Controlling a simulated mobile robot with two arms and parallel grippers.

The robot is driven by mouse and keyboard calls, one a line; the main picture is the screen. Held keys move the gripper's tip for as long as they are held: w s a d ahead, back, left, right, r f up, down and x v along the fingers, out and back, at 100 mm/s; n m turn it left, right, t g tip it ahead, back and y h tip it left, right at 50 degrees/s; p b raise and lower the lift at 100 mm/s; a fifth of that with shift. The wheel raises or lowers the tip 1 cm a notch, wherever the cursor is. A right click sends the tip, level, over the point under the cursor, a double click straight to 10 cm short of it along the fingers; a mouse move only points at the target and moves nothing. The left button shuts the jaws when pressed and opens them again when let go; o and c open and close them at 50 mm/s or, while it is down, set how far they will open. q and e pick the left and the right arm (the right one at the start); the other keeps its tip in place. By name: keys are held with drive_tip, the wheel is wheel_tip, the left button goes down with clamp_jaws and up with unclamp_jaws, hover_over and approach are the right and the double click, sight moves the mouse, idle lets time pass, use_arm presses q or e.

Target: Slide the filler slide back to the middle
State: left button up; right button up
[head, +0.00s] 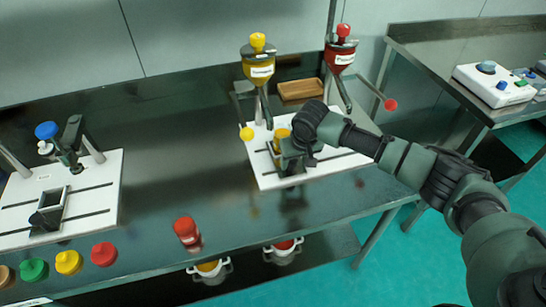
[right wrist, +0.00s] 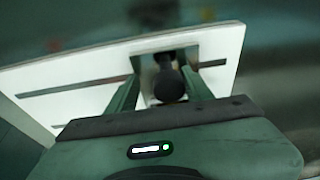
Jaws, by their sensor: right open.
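The filler slide is a dark carriage on the slotted white board (head: 343,160) under the yellow and red hoppers. It sits left of the board's centre, near the yellow hopper (head: 260,70), with a yellow piece (head: 282,135) at it. My right gripper (head: 292,160) reaches down over the slide and hides much of it. In the right wrist view, the open fingers of my right gripper (right wrist: 163,88) stand either side of the slide's black knob (right wrist: 168,82). Contact with the knob cannot be told. My left gripper is not in view.
The red hopper (head: 340,55) with its red-ended lever (head: 390,104) stands close to my right arm. A brown tray (head: 300,89) lies behind. A second white board (head: 105,185) is at the left.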

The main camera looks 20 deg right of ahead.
drive_tip(key=shift+d+p, duration=0.6)
drive_tip(key=shift+d, duration=1.25)
drive_tip(key=shift+w+d+p, duration=0.15)
drive_tip(key=shift+d+p, duration=0.35)
drive_tip(key=shift+d, duration=1.95)
drive_tip(key=o, duration=1.1)
drive_tip(key=p+v, duration=0.9)
drive_tip(key=p, duration=0.3)
drive_tip(key=shift+a, duration=0.1)
